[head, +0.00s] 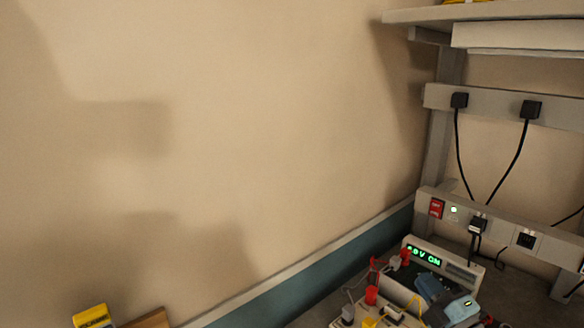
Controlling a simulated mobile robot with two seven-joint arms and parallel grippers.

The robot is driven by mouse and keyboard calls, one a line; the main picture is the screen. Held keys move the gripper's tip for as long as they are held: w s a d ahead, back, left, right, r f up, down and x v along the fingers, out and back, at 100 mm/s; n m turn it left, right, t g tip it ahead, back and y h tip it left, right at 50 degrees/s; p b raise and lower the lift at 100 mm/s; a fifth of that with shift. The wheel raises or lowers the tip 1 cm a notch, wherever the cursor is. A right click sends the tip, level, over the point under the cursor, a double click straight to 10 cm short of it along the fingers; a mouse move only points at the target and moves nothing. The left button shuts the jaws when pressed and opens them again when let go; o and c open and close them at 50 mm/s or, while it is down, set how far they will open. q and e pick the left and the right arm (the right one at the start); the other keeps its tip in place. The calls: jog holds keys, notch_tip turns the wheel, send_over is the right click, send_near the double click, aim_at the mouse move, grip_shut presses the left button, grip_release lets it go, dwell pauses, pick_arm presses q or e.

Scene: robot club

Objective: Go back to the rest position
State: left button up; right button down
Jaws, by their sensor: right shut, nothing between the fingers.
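My right gripper (446,302) seems to be the grey-blue and dark shape low at the right, in front of the bench power supply (450,262). It is shut, with nothing seen held in it. Its fingertips are hard to make out among the clutter, and I cannot tell whether it touches anything. My left gripper is out of view.
The power supply has a green lit display. Red and yellow plugs (371,295) crowd beside it. A socket rail (500,232) with a red switch and black cables runs behind, below a shelf (490,12). A yellow object (92,316) is at lower left. Bare wall fills the left.

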jog(key=s+d+f+m+g+h, duration=0.1)
jog(key=s+f+m+g+h, duration=0.2)
jog(key=s+f+m, duration=0.2)
jog(key=s+d+f+m+g+h, duration=0.1)
jog(key=s+f+m+g+h, duration=0.3)
jog(key=s+m, duration=0.3)
jog(key=s+d+f+m+g+h, duration=0.1)
jog(key=s+f+m+g+h, duration=0.3)
jog(key=s+f+m, duration=0.3)
jog(key=shift+s, duration=1.7)
jog(key=s+a+f+g+y, duration=0.25)
jog(key=s+a+g, duration=0.2)
jog(key=s, duration=0.55)
jog(key=w+a+f+n+t+y+p, duration=0.1)
jog(key=w+a+f+t+y+p, duration=0.2)
jog(key=w+a+f+t+p, duration=0.2)
jog(key=shift+w+a+f+t+y+p, duration=0.2)
jog(key=shift+a+f+t+y+p, duration=0.15)
jog(key=shift+a+f+t+p, duration=0.55)
jog(key=shift+d+r, duration=0.15)
jog(key=shift+r, duration=0.15)
